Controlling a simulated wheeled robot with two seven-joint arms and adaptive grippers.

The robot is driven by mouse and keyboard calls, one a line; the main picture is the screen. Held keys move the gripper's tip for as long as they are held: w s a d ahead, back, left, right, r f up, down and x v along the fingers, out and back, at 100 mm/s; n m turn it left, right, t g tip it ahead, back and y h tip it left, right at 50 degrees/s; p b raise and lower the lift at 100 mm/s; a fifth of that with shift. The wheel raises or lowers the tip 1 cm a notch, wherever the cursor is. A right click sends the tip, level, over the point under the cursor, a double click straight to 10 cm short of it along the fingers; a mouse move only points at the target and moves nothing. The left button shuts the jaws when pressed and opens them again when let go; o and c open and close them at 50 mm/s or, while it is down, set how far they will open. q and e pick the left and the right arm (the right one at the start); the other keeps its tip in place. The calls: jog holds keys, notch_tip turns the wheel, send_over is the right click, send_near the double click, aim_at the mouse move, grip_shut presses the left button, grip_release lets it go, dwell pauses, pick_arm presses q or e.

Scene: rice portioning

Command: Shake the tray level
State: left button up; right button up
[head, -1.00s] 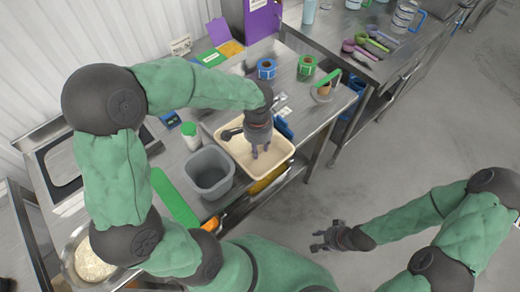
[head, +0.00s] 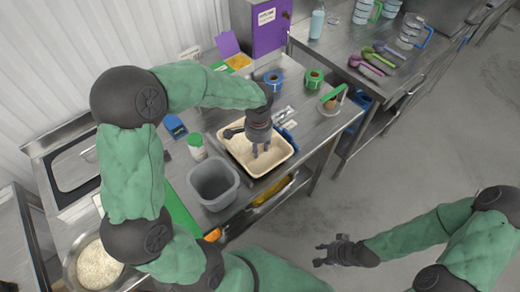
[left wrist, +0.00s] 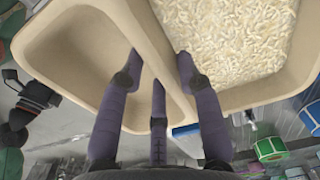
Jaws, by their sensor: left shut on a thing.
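The cream tray (head: 288,159) is at the front edge of the steel table in the head view. In the left wrist view the tray (left wrist: 75,14) has an empty compartment at left and rice (left wrist: 225,40) in the compartment at right. My left gripper (head: 260,150) points down into the tray. In the left wrist view its fingers (left wrist: 158,85) straddle the divider between the compartments and are shut on it. The rice surface shows only in part. My right gripper (head: 327,254) hangs over the floor, empty, its fingers apart.
A grey bin (head: 214,182) stands left of the tray. A white bottle with a green cap (head: 196,148) is behind it. Blue (head: 273,78) and green (head: 313,78) tape rolls are behind the tray. A bowl of rice (head: 97,265) is at lower left.

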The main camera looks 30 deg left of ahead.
pick_arm(q)
jog(key=shift+w+a, duration=1.2)
jog(key=shift+f, duration=0.2)
jog(key=shift+f, duration=0.5)
jog(key=shift+f+b, duration=0.3)
jog(key=shift+f, duration=0.05)
jog(key=o, duration=1.2)
notch_tip(320, 180, up, 12)
